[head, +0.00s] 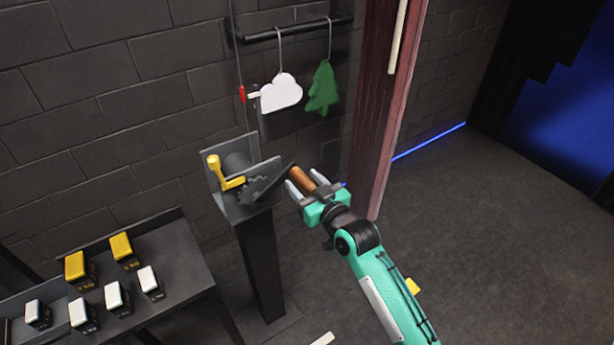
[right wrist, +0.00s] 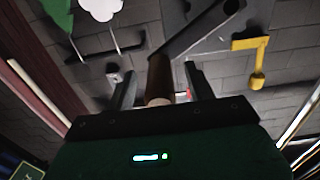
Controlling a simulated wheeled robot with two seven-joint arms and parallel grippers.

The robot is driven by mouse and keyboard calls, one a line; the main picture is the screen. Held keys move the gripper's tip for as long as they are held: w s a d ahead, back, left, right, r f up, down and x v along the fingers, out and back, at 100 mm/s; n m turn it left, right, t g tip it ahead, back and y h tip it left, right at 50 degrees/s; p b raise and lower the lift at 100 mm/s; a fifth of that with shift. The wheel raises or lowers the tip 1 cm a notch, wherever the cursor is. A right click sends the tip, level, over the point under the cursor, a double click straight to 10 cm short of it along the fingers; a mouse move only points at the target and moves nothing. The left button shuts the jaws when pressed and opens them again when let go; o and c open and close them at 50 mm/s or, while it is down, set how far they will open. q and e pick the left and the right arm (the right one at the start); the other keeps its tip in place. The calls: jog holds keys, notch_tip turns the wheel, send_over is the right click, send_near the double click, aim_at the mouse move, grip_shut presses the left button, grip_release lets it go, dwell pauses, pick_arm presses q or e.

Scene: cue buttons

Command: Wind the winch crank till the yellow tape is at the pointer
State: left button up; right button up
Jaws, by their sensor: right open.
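The winch (head: 238,172) stands on a dark post against the wall. Its dark crank arm (head: 272,184) points right and ends in a brown handle (head: 301,178), which also shows in the right wrist view (right wrist: 159,82). My right gripper (head: 305,182) is open, with its fingers on either side of the handle; contact cannot be told. A yellow lever (head: 215,168) is on the winch's left side. A line runs up from the winch with a red mark (head: 242,93) beside a small whitish pointer (head: 254,95). I see no yellow tape on the line. My left gripper is out of view.
A white cloud (head: 281,93) and a green tree (head: 323,88) hang from a dark bar (head: 295,31) above. A reddish post (head: 385,115) stands close behind my right arm. A dark table (head: 180,258) at lower left carries several yellow-topped and white-topped blocks. Floor at right is clear.

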jog(key=c, duration=1.1)
jog(key=f+b, duration=0.2)
jog(key=f, duration=0.1)
jog(key=d+f+b, duration=0.1)
jog(key=f+b, duration=0.1)
jog(key=shift+w+f, duration=0.25)
jog(key=shift+w, duration=0.15)
jog(key=f+b, duration=0.2)
jog(key=f, duration=0.1)
jog(key=a+f+b, duration=0.1)
jog(key=f, duration=0.1)
jog(key=shift+s+f, duration=0.1)
jog(key=shift+s, duration=0.3)
